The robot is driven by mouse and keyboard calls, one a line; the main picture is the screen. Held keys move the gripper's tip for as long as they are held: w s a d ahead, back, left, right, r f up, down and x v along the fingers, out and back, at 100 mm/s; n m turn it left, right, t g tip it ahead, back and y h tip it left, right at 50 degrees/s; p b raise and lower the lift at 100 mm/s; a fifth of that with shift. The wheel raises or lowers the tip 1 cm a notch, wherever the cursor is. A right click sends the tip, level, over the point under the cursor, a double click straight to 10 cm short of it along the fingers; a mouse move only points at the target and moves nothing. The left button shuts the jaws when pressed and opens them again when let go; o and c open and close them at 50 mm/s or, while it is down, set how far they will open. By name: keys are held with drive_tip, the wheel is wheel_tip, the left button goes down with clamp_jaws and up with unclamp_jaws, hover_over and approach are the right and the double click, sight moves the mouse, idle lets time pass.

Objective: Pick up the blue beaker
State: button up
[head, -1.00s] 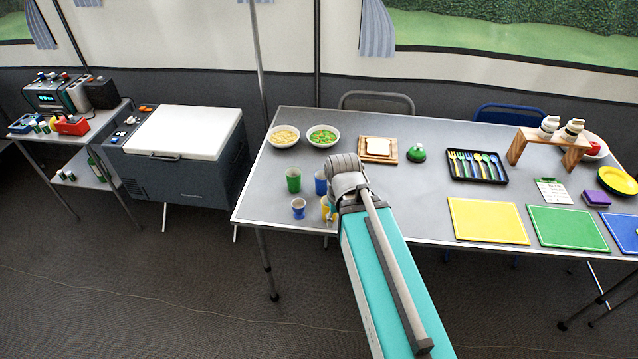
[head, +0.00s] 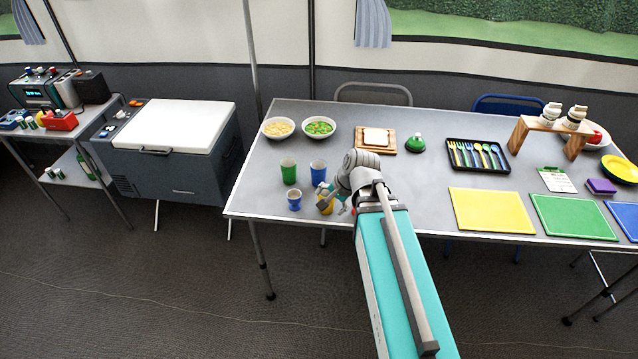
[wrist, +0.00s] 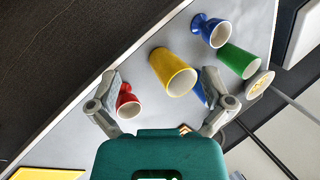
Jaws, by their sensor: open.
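The blue beaker (head: 318,172) stands upright on the table, right of the green beaker (head: 289,171). In the wrist view only a strip of the blue beaker (wrist: 200,91) shows, mostly hidden behind the right finger. My gripper (head: 334,197) is open and empty near the table's front edge, on the near side of the blue beaker. The yellow beaker (head: 325,206) is partly hidden by it; in the wrist view this beaker (wrist: 168,68) appears ahead, between the open fingers (wrist: 160,82).
A small blue footed cup (head: 294,199) stands left of the yellow beaker. A red cup (wrist: 127,103) sits close to the left finger in the wrist view. Two food bowls (head: 277,128) (head: 319,128) and a sandwich board (head: 376,148) lie farther back. The table between is clear.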

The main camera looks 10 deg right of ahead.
drive_tip(key=w+d+f+m+t+y+b, duration=0.35)
drive_tip(key=w+m+b, duration=0.3)
drive_tip(key=m, duration=0.35)
drive_tip(key=m+t+b, duration=0.4)
drive_tip(key=m+t, duration=0.1)
drive_tip(key=m, duration=0.5)
approach(324, 170)
drive_tip(key=shift+s+d+r, duration=0.15)
drive_tip(key=shift+s+r, duration=0.2)
drive_tip(key=shift+s, duration=0.15)
drive_tip(key=b+x, duration=0.3)
drive_tip(key=x, duration=0.4)
drive_tip(key=shift+w+f, duration=0.1)
drive_tip(key=shift+f, duration=0.05)
drive_tip(key=shift+w+a+f, duration=0.25)
drive_tip(key=shift+w+a, duration=0.1)
drive_tip(key=shift+w, duration=0.25)
drive_tip(key=shift+b+x, duration=0.95)
drive_tip(key=shift+x, duration=1.65)
drive_tip(key=shift+w+d+r, duration=0.1)
drive_tip(key=shift+r, duration=0.1)
